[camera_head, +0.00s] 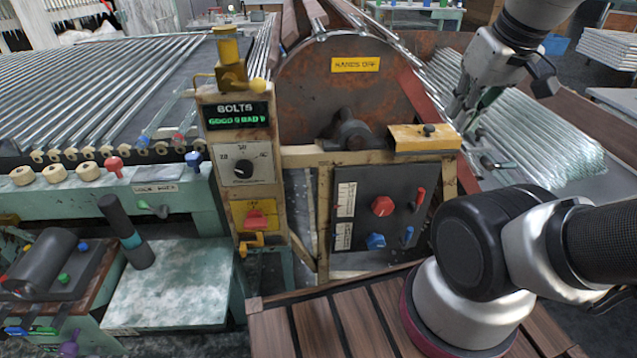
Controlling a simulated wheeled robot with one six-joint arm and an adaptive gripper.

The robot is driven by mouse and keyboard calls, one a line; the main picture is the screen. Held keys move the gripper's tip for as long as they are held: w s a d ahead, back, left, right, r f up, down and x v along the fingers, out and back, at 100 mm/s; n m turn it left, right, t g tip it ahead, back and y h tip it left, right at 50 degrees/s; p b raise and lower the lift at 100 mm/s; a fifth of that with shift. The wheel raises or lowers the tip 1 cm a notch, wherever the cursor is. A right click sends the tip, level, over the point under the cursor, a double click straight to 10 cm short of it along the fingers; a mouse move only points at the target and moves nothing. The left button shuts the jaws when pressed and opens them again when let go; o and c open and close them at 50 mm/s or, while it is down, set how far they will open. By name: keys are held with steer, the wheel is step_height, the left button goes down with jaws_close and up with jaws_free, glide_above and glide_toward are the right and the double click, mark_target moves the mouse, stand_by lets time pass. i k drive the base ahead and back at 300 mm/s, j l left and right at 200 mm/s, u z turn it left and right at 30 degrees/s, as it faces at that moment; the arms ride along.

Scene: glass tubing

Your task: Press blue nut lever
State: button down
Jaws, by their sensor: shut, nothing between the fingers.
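My gripper (462,112) is shut and empty at the upper right, pointing down and left, in front of the bundle of glass tubes. Several blue controls show, and I cannot tell which one is the blue nut lever. A small blue lever (408,237) and a blue knob (376,241) are low on the dark panel (352,190), below and left of my gripper. A blue-topped handle (193,160) stands on the green bench edge at the left. A blue lever (15,331) sits at the lower left. My gripper is apart from all of these.
The dark panel also has a red knob (383,206) and a red lever (420,199). A yellow box (425,139) juts out above it. A rusty disc (335,85) stands behind. Glass tubes (530,130) fill the right; more tubes (100,80) lie left.

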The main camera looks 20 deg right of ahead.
mark_target(404, 241)
steer(key=i+l+u, duration=0.2)
steer(key=i, duration=0.25)
steer(key=k+z, duration=0.1)
steer(key=k, duration=0.15)
steer(key=k+j+z, duration=0.15)
steer(key=k+j, duration=0.15)
steer(key=j, duration=0.2)
steer(key=k+j+z, duration=0.15)
steer(key=k+j, duration=0.2)
steer(key=j, duration=0.4)
steer(key=k+j+z, duration=0.15)
steer(key=j, duration=0.65)
